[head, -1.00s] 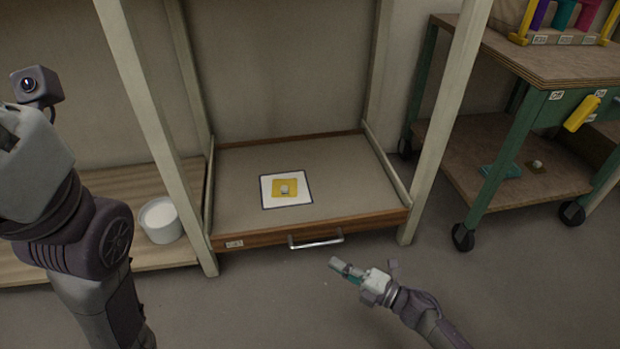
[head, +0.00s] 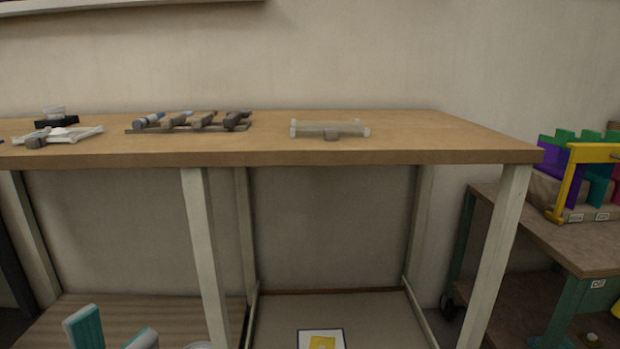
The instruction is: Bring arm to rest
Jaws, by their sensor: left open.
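My left gripper (head: 113,328) shows at the bottom left edge, in front of the lower shelf. Its two fingers with teal pads stand apart and nothing shows between them. The rest of the left arm is below the picture. My right gripper is out of view.
A wooden bench (head: 400,140) runs across the view, bearing a tool rack (head: 190,122), a pale clear holder (head: 328,129) and small items at left. A framed yellow sheet (head: 322,341) lies on the lower board. A trolley (head: 560,235) with a coloured rack (head: 585,170) stands right.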

